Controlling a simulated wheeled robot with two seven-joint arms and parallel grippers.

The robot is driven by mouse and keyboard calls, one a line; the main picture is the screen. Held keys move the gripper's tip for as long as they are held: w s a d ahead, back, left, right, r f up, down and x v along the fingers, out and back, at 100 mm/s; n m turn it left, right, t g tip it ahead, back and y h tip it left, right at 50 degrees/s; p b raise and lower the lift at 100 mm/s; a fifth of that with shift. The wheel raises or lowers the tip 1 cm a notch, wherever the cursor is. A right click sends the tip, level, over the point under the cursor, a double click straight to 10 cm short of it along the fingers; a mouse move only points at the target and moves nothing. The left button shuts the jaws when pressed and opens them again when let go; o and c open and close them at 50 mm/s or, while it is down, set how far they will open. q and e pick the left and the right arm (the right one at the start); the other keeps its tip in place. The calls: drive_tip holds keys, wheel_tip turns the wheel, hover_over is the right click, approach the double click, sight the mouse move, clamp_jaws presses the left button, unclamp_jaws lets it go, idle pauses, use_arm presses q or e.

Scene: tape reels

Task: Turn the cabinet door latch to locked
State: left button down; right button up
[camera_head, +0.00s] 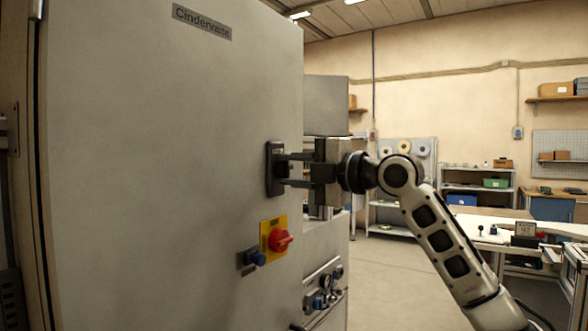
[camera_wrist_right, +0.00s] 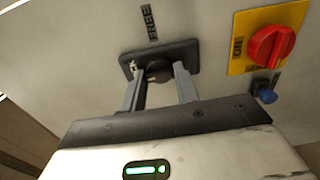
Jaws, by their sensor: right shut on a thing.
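The cabinet door (camera_head: 150,170) is a large grey panel and looks closed. Its latch (camera_head: 272,168) is a dark plate near the door's right edge. In the right wrist view the latch plate (camera_wrist_right: 188,52) carries a round dark knob (camera_wrist_right: 158,73), with the word FREE printed beyond it. My right gripper (camera_head: 283,169) reaches in from the right, and its fingers are shut on the latch knob, one on either side. The wrist view shows the same gripper (camera_wrist_right: 157,80). The fingers partly hide the knob, so its exact angle is hard to read. My left gripper is not in view.
A red rotary switch (camera_head: 280,240) on a yellow plate and a blue knob (camera_head: 257,258) sit just below the latch. A machine panel with knobs (camera_head: 324,290) stands behind the door's right edge. Shelves and benches (camera_head: 478,185) are farther back. The floor between is clear.

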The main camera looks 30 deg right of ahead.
idle(0.4)
drive_tip(key=o, duration=1)
drive_tip(key=shift+a, duration=0.1)
drive_tip(key=shift+c, duration=0.2)
use_arm(q)
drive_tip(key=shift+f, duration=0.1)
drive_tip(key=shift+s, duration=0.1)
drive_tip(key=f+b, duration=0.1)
drive_tip(key=b, duration=0.2)
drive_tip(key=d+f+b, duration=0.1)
drive_tip(key=b, duration=0.3)
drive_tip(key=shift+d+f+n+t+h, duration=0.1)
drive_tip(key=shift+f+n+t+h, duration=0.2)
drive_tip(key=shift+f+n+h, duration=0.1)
use_arm(e)
drive_tip(key=v, duration=1.6)
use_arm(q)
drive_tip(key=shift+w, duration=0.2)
use_arm(e)
drive_tip(key=shift+f, duration=0.1)
